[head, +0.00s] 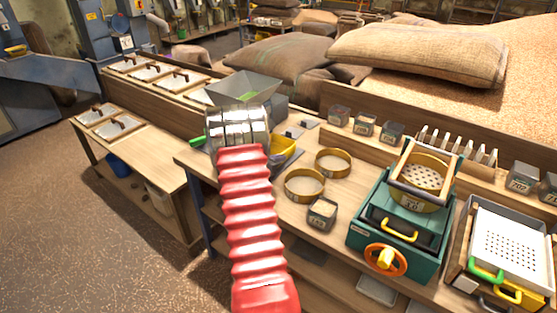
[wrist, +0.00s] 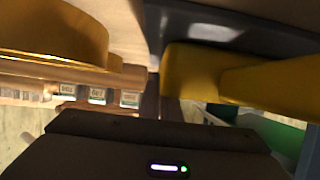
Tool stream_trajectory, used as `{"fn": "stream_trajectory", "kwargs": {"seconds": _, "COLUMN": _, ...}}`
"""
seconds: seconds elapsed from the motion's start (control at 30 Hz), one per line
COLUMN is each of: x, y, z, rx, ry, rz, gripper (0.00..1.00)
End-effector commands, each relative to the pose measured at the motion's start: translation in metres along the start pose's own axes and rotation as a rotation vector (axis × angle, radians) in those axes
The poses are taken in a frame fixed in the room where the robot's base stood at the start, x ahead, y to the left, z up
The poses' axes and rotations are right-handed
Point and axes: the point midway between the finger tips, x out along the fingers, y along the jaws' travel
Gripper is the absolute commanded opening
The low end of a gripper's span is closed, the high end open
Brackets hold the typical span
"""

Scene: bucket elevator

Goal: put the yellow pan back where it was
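The yellow pan (head: 287,150) shows in the head view on the bench, just right of my arm's silver end, which covers its left part. In the wrist view a large yellow piece, apparently the same pan (wrist: 240,88), fills the right side, very close to the camera. My gripper (wrist: 161,105) shows there as narrow dark strips at the yellow piece's left end. In the head view the gripper's fingers are hidden behind my red arm and silver wrist. I cannot tell whether they are open or closed on the pan, or whether the pan touches the bench.
A grey hopper (head: 243,87) stands just behind my wrist. Two brass sieve rings (head: 304,186) (head: 333,163) and a labelled jar (head: 322,213) are right of the pan. A teal sieve machine (head: 385,243) stands farther right. Lidded bins (head: 165,78) line the left.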

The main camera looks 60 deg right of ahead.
Motion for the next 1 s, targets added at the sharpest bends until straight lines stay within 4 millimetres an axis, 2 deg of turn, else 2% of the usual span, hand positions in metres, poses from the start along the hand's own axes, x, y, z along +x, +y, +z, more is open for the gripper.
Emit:
{"fn": "stream_trajectory", "kwargs": {"seconds": 0.03, "x": 0.0, "y": 0.0, "z": 0.0, "rx": 0.0, "ry": 0.0, "rz": 0.0, "gripper": 0.05}}
{"fn": "stream_trajectory", "kwargs": {"seconds": 0.27, "x": 0.0, "y": 0.0, "z": 0.0, "rx": 0.0, "ry": 0.0, "rz": 0.0, "gripper": 0.21}}
{"fn": "stream_trajectory", "kwargs": {"seconds": 0.63, "x": -0.002, "y": 0.0, "z": -0.002, "rx": 0.001, "ry": 0.0, "rz": 0.0, "gripper": 0.22}}
{"fn": "stream_trajectory", "kwargs": {"seconds": 0.77, "x": -0.014, "y": 0.0, "z": -0.002, "rx": 0.0, "ry": -0.001, "rz": -0.001, "gripper": 0.22}}
{"fn": "stream_trajectory", "kwargs": {"seconds": 1.0, "x": -0.052, "y": 0.0, "z": -0.002, "rx": -0.001, "ry": 0.0, "rz": -0.001, "gripper": 0.22}}
